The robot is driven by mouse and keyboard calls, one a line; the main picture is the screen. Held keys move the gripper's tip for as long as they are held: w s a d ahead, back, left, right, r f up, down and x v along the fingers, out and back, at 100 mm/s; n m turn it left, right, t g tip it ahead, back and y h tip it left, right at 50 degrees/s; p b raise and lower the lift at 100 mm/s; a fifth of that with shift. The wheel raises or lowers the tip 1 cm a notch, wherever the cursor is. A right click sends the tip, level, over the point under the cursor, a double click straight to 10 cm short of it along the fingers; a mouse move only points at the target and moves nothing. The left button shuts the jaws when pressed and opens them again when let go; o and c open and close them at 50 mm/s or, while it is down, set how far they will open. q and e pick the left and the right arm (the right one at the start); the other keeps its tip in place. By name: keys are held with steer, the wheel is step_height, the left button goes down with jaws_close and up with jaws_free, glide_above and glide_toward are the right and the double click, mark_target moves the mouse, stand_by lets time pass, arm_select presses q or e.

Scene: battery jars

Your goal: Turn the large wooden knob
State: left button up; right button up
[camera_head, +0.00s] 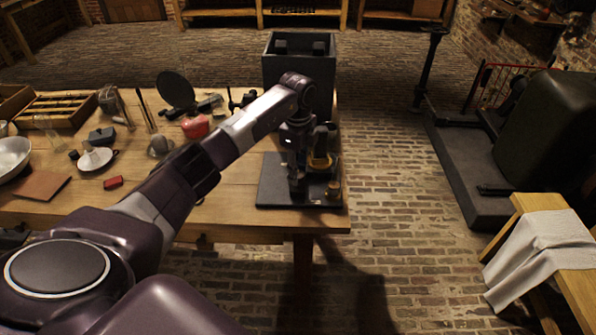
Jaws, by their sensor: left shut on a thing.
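A dark flat board (270,185) lies on the near right corner of the wooden table. A small round wooden knob (334,189) stands at the board's right side, clear of the fingers. A dark upright device with a yellowish curved part (321,161) stands behind it. My left gripper (298,187) points down over the middle of the board, left of that knob. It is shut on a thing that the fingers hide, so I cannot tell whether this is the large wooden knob. My right gripper is not in view.
A tall dark open box (317,75) stands behind the board. Several items lie on the table's left, including a red pot (195,127), a white saucer (95,159) and a metal bowl (12,158). A bench with a white cloth (545,250) stands right. Brick floor between is clear.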

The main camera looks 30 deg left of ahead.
arm_select(q)
steer(key=m, duration=0.4)
steer(key=shift+b, duration=0.4)
steer(key=m+b, duration=0.1)
steer(key=m, duration=0.4)
steer(key=shift+m, duration=0.4)
steer(key=m+b, duration=0.1)
steer(key=m, duration=0.3)
steer(key=m+b, duration=0.1)
steer(key=m, duration=0.5)
steer(key=m+b, duration=0.1)
steer(key=m, duration=0.9)
steer(key=shift+b, duration=0.4)
steer(key=m, duration=0.4)
steer(key=shift+b, duration=0.3)
steer(key=m, duration=0.5)
